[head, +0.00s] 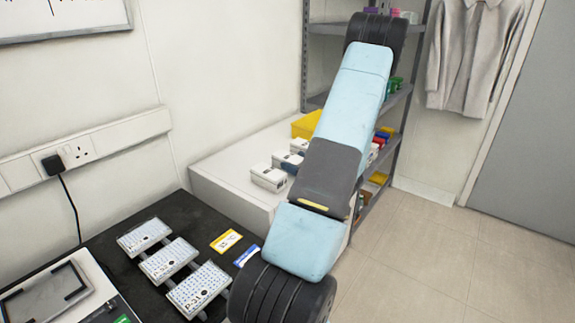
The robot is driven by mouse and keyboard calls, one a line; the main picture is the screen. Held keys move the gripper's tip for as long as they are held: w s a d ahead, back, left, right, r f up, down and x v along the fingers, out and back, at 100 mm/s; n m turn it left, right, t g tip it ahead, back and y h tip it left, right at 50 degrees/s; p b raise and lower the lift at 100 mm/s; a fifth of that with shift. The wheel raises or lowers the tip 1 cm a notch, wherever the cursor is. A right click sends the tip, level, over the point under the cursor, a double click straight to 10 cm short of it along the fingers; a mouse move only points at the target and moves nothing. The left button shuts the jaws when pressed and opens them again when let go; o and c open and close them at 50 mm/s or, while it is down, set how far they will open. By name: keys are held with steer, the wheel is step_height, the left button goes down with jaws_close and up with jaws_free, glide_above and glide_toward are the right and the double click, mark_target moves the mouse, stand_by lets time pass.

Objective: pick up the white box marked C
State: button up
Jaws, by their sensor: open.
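Several small white boxes sit in a row on the white bench (215,182), just left of my arm. The nearest box (268,178) shows most fully. A second box (287,162) stands behind it, and a third box (299,146) is further back, partly covered by my arm. They have dark or coloured markings, too small to read, so I cannot tell which one is marked C. My arm crosses the picture from bottom centre to top right. My gripper is not in view.
A dark worktop at lower left holds three white plates on racks (168,259), a yellow label (226,240) and a blue label (246,256). A yellow bin (306,124) stands behind the boxes. A grey shelf unit (330,28) stands behind my arm. The tiled floor at right is clear.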

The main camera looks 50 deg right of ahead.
mark_target(281, 156)
steer(key=w, duration=0.2)
steer(key=shift+w, duration=0.3)
steer(key=c, duration=1.2)
